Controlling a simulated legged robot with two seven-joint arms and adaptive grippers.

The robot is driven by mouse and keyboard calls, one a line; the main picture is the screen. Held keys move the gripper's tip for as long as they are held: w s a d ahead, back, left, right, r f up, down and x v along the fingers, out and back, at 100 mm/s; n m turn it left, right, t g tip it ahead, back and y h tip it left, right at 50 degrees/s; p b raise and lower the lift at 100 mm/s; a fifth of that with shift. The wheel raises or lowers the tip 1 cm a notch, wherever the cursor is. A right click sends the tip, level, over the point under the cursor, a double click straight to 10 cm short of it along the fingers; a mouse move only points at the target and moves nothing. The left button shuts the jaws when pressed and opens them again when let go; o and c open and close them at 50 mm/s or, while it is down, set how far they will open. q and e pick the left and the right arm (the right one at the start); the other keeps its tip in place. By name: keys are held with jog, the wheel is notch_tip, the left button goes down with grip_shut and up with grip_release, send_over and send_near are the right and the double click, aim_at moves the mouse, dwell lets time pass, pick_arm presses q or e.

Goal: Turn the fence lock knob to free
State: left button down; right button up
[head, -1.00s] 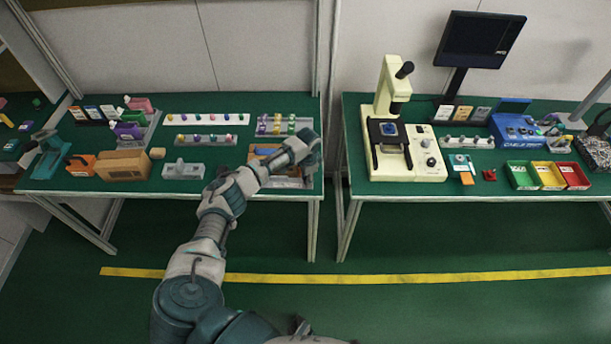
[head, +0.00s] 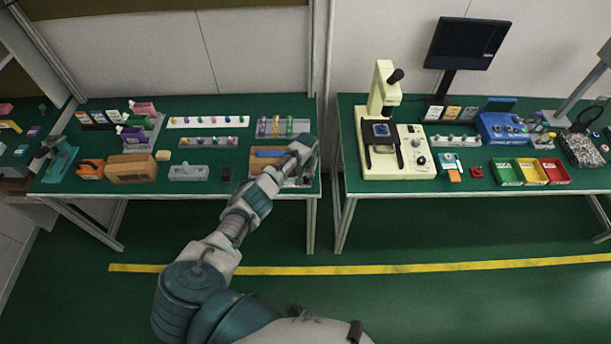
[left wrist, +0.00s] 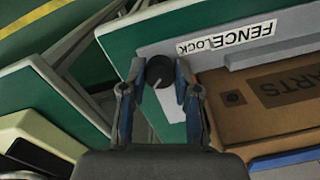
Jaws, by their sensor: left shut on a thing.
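The fence lock knob (left wrist: 159,70) is a dark round knob with a thin pale pointer line, in the left wrist view. In the head view my left gripper (head: 303,150) is at the right end of the left table and hides the knob. My right gripper is in neither view.
A brown box marked "ARTS" (left wrist: 285,92) lies right beside the fixture. The left table (head: 215,158) carries coloured bottles, knob strips and an orange tool (head: 90,169). A cream microscope (head: 384,100) stands on the right table, across a narrow gap.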

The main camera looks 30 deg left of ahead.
aim_at(307, 177)
pick_arm(q)
jog(key=n, duration=0.2)
jog(key=n+p, duration=0.1)
jog(key=shift+w+r+n, duration=0.25)
jog(key=shift+r+n, duration=0.1)
jog(key=shift+n, duration=0.05)
jog(key=shift+n+p, duration=0.5)
jog(key=shift+n, duration=1.4)
jog(key=shift+a, duration=0.1)
jog(key=c, duration=1)
grip_release()
jog(key=shift+o, duration=0.8)
jog(key=shift+f, duration=0.25)
notch_tip(307, 177, up, 12)
